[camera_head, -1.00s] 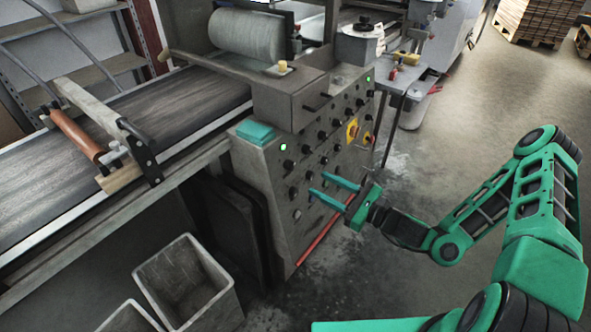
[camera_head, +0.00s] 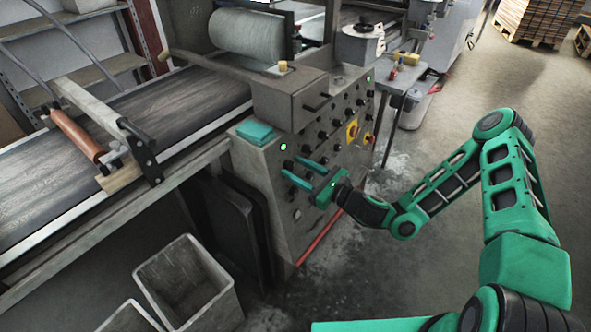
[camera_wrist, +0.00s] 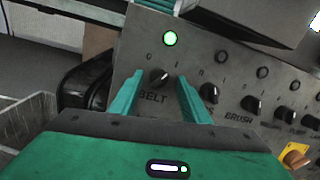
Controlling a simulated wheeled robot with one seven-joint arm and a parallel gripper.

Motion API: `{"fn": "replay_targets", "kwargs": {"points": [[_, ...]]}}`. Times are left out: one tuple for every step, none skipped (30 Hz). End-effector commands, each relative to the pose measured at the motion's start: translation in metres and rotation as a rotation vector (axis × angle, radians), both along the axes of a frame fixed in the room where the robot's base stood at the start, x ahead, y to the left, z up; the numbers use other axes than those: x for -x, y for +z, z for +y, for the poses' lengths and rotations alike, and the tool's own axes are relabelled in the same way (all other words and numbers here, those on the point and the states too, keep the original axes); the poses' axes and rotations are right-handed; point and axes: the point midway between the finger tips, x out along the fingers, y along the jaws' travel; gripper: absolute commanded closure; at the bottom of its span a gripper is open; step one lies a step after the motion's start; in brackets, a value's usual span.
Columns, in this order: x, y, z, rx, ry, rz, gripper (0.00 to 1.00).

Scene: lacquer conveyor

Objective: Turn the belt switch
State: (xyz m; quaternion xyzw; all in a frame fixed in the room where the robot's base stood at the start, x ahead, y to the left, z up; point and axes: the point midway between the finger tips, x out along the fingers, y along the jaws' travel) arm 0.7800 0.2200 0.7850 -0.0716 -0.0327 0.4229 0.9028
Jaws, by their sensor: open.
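The belt switch (camera_wrist: 159,78) is a black rotary knob above the label BELT on the grey control panel (camera_head: 318,140). In the wrist view it sits between my two open fingers, its pointer tilted to the upper right. A green lamp (camera_wrist: 170,39) is lit above it; the lamp also shows in the head view (camera_head: 283,147). My gripper (camera_head: 297,172) is open with green fingers pointing at the panel. In the wrist view my gripper (camera_wrist: 158,95) has one finger on each side of the knob; contact cannot be told. In the head view the fingers hide the knob.
Other black knobs (camera_wrist: 209,93) line the panel to the right, one labelled BRUSH. A yellow-backed switch (camera_head: 352,130) is on the panel's right. The conveyor belt (camera_head: 175,105) lies left. A grey bin (camera_head: 187,283) stands on the floor below.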

Motion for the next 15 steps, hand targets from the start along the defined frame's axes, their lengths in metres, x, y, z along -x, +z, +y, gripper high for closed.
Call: {"fn": "replay_targets", "kwargs": {"points": [[-0.0006, 0.0, 0.0006, 0.0, 0.0, 0.0, 0.58], [-0.0007, 0.0, 0.0007, 0.0, 0.0, 0.0, 0.58], [-0.0008, 0.0, 0.0008, 0.0, 0.0, 0.0, 0.58], [-0.0006, 0.0, 0.0008, 0.0, 0.0, 0.0, 0.58], [-0.0006, 0.0, 0.0008, 0.0, 0.0, 0.0, 0.58], [-0.0005, 0.0, 0.0008, 0.0, 0.0, 0.0, 0.58], [-0.0005, 0.0, 0.0008, 0.0, 0.0, 0.0, 0.58], [-0.0004, 0.0, 0.0007, 0.0, 0.0, 0.0, 0.6], [-0.0004, 0.0, 0.0007, 0.0, 0.0, 0.0, 0.7], [-0.0004, 0.0, 0.0007, 0.0, 0.001, 0.0, 0.77], [-0.0004, 0.0, 0.0007, 0.0, 0.0, 0.0, 0.84], [-0.0004, 0.0, 0.0005, 0.0, 0.0, 0.0, 0.93], [-0.0006, 0.0, 0.0004, 0.0, 0.0, 0.0, 0.99], [-0.0007, 0.0, 0.0003, 0.0, 0.0, 0.0, 0.99], [-0.0008, 0.0, 0.0002, 0.0, -0.001, 0.0, 0.99]]}}
